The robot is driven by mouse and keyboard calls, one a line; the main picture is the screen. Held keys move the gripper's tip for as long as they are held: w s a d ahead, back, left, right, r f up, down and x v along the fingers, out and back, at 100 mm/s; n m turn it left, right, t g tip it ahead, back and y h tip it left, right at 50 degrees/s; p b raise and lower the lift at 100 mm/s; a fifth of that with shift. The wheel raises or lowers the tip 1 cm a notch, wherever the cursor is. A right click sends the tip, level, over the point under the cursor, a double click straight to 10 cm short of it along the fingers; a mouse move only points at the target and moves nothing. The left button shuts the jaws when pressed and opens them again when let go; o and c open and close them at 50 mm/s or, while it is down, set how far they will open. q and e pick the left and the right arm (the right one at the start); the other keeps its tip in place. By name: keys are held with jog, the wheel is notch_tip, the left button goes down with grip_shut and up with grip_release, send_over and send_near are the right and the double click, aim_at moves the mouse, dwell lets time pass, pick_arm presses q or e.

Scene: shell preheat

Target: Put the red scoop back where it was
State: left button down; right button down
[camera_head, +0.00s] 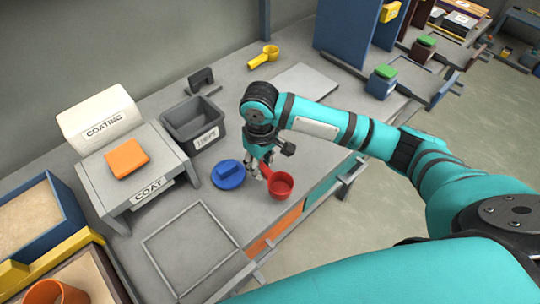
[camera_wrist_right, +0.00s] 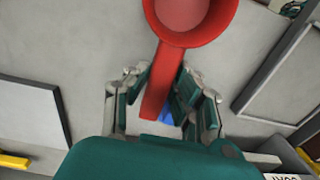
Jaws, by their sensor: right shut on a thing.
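The red scoop (camera_head: 281,185) has a round cup and a straight handle. My right gripper (camera_head: 262,171) is shut on its handle, with the cup on the near right side of the fingers in the head view. In the right wrist view the scoop (camera_wrist_right: 190,18) has its cup at the top, and its handle runs down between the fingers of the gripper (camera_wrist_right: 160,92). The cup appears at or just above the grey table (camera_head: 200,216); I cannot tell whether it touches. My left gripper is not in view.
A blue round lid-like piece (camera_head: 229,176) lies just left of the gripper. A dark grey bin (camera_head: 195,122), a coating stand (camera_head: 140,178) with an orange block (camera_head: 126,158), and a yellow scoop (camera_head: 264,56) stand around. A thin square outline (camera_head: 190,246) marks bare table at the front.

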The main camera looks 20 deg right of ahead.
jog(key=w+d, duration=0.1)
jog(key=w, duration=0.1)
jog(key=w+d, duration=0.2)
jog(key=shift+w+d+f, duration=0.15)
jog(key=shift+d+f, duration=0.05)
jog(key=shift+w+d+f, duration=0.15)
jog(key=shift+w+d, duration=0.15)
jog(key=shift+w, duration=0.05)
jog(key=shift+f, duration=1.7)
jog(key=c, duration=1.1)
grip_release()
jog(key=shift+f, duration=0.15)
notch_tip(320, 180, up, 12)
jog(key=shift+r, duration=0.2)
